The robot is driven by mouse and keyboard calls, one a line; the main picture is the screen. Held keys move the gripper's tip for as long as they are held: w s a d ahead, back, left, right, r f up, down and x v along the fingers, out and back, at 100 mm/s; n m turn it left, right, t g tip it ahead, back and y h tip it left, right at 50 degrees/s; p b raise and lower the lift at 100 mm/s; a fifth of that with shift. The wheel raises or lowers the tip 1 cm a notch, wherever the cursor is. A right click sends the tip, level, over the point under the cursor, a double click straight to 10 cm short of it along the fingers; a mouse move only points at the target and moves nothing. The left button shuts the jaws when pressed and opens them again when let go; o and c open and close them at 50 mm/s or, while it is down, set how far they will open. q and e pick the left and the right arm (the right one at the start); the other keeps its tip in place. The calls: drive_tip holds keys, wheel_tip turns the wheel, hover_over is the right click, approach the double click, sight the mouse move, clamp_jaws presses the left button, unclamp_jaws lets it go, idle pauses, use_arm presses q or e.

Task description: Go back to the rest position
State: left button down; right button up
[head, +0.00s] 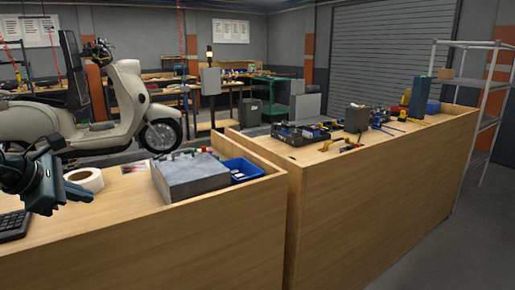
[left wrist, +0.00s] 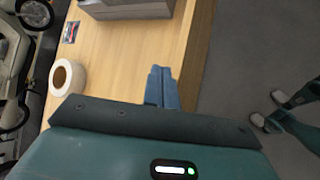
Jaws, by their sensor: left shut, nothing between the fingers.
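My left gripper (head: 78,193) is at the left edge of the head view, over the near workbench beside the white tape roll (head: 84,180). In the left wrist view its blue-grey fingers (left wrist: 161,88) are shut together with nothing between them. They point across the bare wooden bench top (left wrist: 130,65). The tape roll shows to the left of the fingers (left wrist: 66,77), apart from them. My right gripper cannot be made out.
A grey box (head: 190,178) and a blue bin (head: 241,170) stand on the near bench (head: 150,240). A dark keyboard (head: 14,226) lies at the left. The far bench (head: 370,195) holds tools. A scooter (head: 125,100) stands behind. Open floor (left wrist: 240,50) lies beyond the bench edge.

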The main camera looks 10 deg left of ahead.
use_arm(q)
drive_tip(key=s+d+f+n+t+h+p, duration=0.1)
drive_tip(key=s+d+f+n+t, duration=0.1)
drive_tip(key=d+f+n, duration=0.4)
drive_tip(key=s+d+f+n+t+h, duration=0.2)
drive_tip(key=d+f+n, duration=0.1)
drive_tip(key=f+n, duration=0.6)
drive_tip(key=s+d+f+n+t+h+p, duration=0.15)
drive_tip(key=d+f+n, duration=0.25)
drive_tip(key=f+n, duration=0.4)
drive_tip(key=s+d+f+n+g+y, duration=0.2)
drive_tip(key=s+d+f+n, duration=0.3)
drive_tip(key=n, duration=0.5)
drive_tip(key=s+d+f+n+g+y, duration=0.2)
drive_tip(key=s+d+f+n, duration=0.4)
drive_tip(key=s+d+n, duration=0.2)
drive_tip(key=d+n, duration=0.2)
drive_tip(key=n, duration=0.1)
drive_tip(key=shift+s+d+f, duration=0.15)
drive_tip(key=shift+s+d, duration=0.15)
drive_tip(key=shift+s, duration=0.05)
